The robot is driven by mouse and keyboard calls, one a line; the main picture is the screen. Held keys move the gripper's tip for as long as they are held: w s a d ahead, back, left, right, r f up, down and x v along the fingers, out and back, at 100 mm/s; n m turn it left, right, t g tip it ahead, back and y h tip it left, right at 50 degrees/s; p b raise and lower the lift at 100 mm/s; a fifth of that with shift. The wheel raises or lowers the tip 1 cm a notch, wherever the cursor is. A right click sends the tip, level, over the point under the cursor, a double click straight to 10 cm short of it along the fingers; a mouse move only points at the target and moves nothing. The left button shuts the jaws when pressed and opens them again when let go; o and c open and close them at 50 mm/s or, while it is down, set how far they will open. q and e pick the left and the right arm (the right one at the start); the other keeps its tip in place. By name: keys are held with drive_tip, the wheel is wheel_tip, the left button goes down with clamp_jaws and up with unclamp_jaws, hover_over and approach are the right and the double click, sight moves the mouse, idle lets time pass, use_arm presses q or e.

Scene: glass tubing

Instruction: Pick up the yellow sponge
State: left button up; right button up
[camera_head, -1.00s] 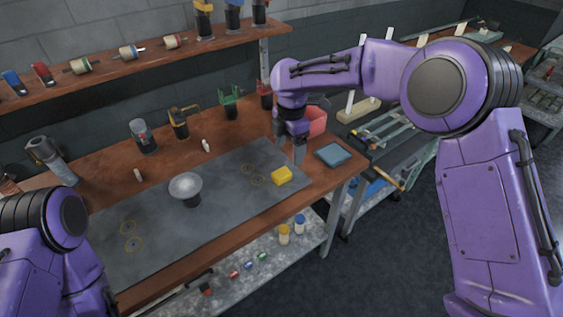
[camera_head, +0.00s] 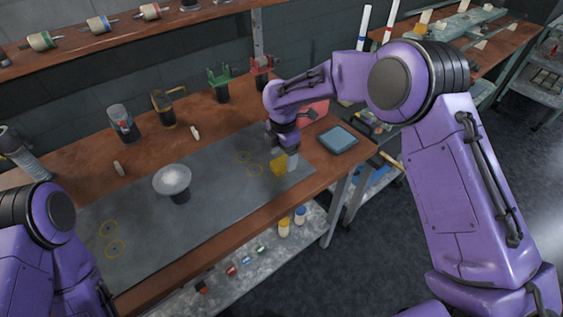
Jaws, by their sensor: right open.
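The yellow sponge (camera_head: 278,168) lies on the right end of the grey mat (camera_head: 135,208) on the wooden bench. My right gripper (camera_head: 286,160) is open and low over the sponge, pointing down. One pale finger shows in front of the sponge's right side and hides part of it. I cannot tell whether the fingers touch the sponge. My left arm shows at the lower left, but its gripper is not in view.
A dark-stemmed piece with a pale round top (camera_head: 171,180) stands on the mat. A teal pad (camera_head: 338,139) lies to the right of the gripper, with a red bin (camera_head: 314,112) behind. Several tools and holders line the bench's back.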

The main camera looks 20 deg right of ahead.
sight(282, 161)
drive_tip(key=shift+s+a+f, duration=0.1)
drive_tip(key=shift+f, duration=0.5)
drive_tip(key=shift+s+a+f, duration=0.1)
drive_tip(key=shift+f, duration=0.5)
use_arm(q)
drive_tip(key=shift+r, duration=0.55)
use_arm(e)
drive_tip(key=shift+w+f, duration=0.15)
drive_tip(key=shift+f, duration=0.15)
drive_tip(key=c, duration=1)
use_arm(q)
drive_tip(key=shift+f, duration=0.1)
use_arm(e)
drive_tip(key=shift+r, duration=0.1)
